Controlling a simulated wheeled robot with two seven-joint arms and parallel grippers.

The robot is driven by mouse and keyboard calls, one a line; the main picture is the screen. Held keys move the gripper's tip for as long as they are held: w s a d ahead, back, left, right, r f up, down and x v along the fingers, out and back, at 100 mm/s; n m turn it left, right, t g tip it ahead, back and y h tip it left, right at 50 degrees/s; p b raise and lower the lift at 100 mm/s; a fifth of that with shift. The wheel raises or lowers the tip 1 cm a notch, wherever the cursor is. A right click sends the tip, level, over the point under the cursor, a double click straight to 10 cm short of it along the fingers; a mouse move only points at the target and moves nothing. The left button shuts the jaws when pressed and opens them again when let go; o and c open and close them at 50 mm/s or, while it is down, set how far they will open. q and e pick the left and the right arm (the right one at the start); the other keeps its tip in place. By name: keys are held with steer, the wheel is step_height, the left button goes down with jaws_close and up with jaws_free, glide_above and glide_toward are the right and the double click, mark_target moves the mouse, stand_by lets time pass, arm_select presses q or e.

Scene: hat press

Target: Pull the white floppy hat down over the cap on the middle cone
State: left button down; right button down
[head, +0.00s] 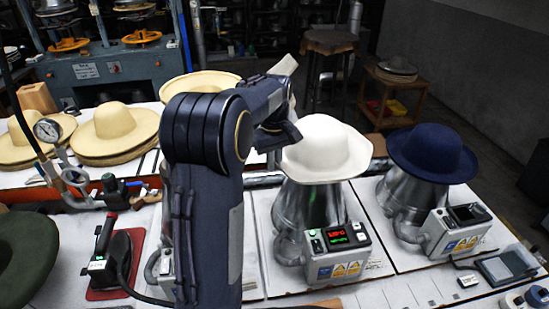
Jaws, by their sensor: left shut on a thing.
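The white floppy hat (326,148) sits over the top of the middle metal cone (312,204), its brim spread around. The hat covers the cone's top, so the cap under it is hidden. My left gripper (288,134) is at the hat's left side and shut on the hat, at the brim edge. My own arm partly covers the fingertips. My right gripper is not in view. The middle cone's control box (338,252) shows a red and green display.
A navy hat (432,150) sits on the right cone (402,192). Straw hats (117,127) lie at the back left. A black iron (112,250) on a red pad and a dark green hat (25,250) are at the left. My left arm hides the area left of the middle cone.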

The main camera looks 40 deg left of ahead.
arm_select(q)
step_height(320, 180, down, 3)
steer(key=shift+f+b, duration=0.1)
steer(key=shift+b, duration=1.05)
steer(key=shift+f+b, duration=0.5)
steer(key=shift+f, duration=0.75)
steer(key=shift+r+p, duration=0.1)
steer(key=shift+p, duration=0.2)
steer(key=shift+a+f, duration=0.1)
steer(key=shift+f, duration=0.4)
steer(key=c, duration=1.4)
jaws_free()
steer(key=shift+c, duration=0.2)
